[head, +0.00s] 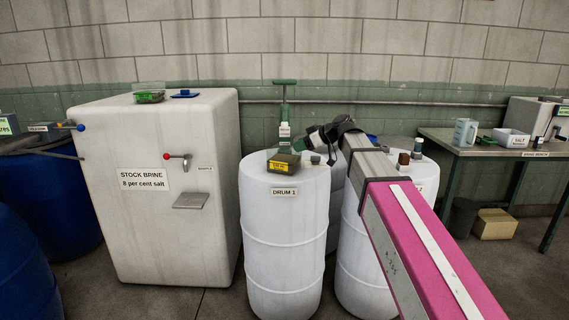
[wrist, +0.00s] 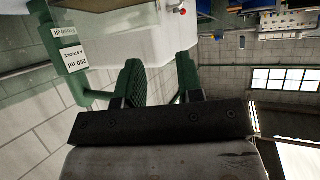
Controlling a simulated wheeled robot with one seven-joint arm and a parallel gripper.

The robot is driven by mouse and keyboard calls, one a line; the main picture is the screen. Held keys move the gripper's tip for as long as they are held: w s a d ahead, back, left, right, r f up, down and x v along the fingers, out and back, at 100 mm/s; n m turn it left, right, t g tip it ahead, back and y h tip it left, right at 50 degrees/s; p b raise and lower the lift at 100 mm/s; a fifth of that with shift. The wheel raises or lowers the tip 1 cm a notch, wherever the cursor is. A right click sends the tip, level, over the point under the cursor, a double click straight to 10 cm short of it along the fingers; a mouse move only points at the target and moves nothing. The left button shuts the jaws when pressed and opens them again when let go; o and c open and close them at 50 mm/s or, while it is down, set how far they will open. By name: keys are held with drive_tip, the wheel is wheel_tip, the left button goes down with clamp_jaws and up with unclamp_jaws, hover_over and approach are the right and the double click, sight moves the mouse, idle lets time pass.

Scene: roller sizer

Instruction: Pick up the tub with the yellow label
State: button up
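I cannot make out the tub in the wrist view.
A green hand pump (head: 285,105) stands behind the tub; its labelled body shows in the wrist view (wrist: 73,60). A small grey piece (head: 315,159) sits right of the tub. The STOCK BRINE tank (head: 150,220) stands left, a bench (head: 470,143) right.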

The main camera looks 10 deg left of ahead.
sight(285, 159)
drive_tip(key=x, duration=0.8)
drive_tip(key=shift+w+a+f, duration=0.1)
drive_tip(key=shift+a+f, duration=0.1)
drive_tip(key=shift+a, duration=0.15)
clamp_jaws()
drive_tip(key=shift+r, duration=0.1)
idle(1.0)
